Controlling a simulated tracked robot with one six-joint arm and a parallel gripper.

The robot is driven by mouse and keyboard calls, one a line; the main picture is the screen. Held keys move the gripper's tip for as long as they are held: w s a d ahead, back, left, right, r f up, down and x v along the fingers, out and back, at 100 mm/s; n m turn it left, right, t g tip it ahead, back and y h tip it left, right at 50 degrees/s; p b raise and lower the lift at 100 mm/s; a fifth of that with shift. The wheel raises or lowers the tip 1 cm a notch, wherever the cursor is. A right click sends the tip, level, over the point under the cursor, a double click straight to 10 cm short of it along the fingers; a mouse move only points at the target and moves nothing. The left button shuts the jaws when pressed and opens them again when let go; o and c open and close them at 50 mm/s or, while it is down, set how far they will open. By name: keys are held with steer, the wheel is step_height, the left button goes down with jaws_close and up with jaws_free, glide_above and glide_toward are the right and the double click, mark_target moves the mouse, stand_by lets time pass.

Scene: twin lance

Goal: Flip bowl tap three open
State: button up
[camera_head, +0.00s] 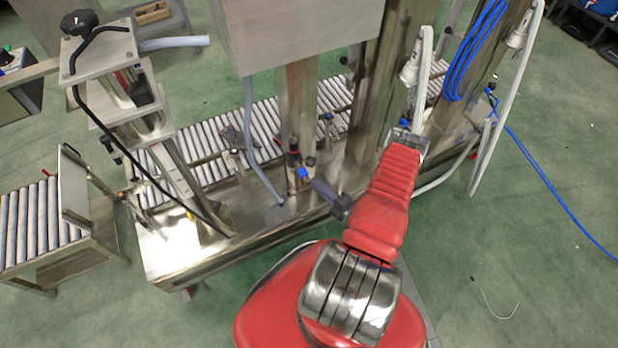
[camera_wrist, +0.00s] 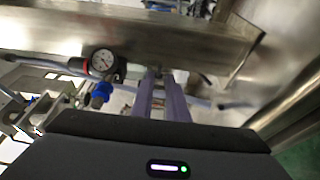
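My gripper (camera_head: 316,185) reaches left from the end of my red arm, low over the steel machine. I see nothing clearly held. A small blue fitting (camera_head: 304,173) is close to the fingertips in the head view. In the wrist view a round gauge (camera_wrist: 103,62) with a blue fitting (camera_wrist: 101,92) below it is left of the fingers, apart from them. I cannot make out which part is bowl tap three, or its position.
A steel beam (camera_wrist: 110,30) crosses above the fingers in the wrist view. A steel post (camera_head: 296,95), a steel box (camera_head: 290,35) and a grey hose (camera_head: 250,140) stand near my gripper. A roller conveyor (camera_head: 200,146) runs behind.

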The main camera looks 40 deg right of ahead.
steer(key=shift+w, duration=2.65)
steer(key=shift+c, duration=0.5)
jaws_close()
steer(key=shift+w+d+f+n+g+y, duration=0.1)
steer(key=shift+w+d+n+g+y, duration=0.25)
steer(key=shift+n+y, duration=0.85)
steer(key=shift+w+d+r+n+g+y, duration=0.1)
steer(key=shift+w+d+n+g+y, duration=0.4)
steer(key=shift+y, duration=1.1)
steer(key=shift+d+f+n+g+y, duration=0.1)
steer(key=shift+n+g+y, duration=0.15)
steer(key=shift+n+y, duration=1)
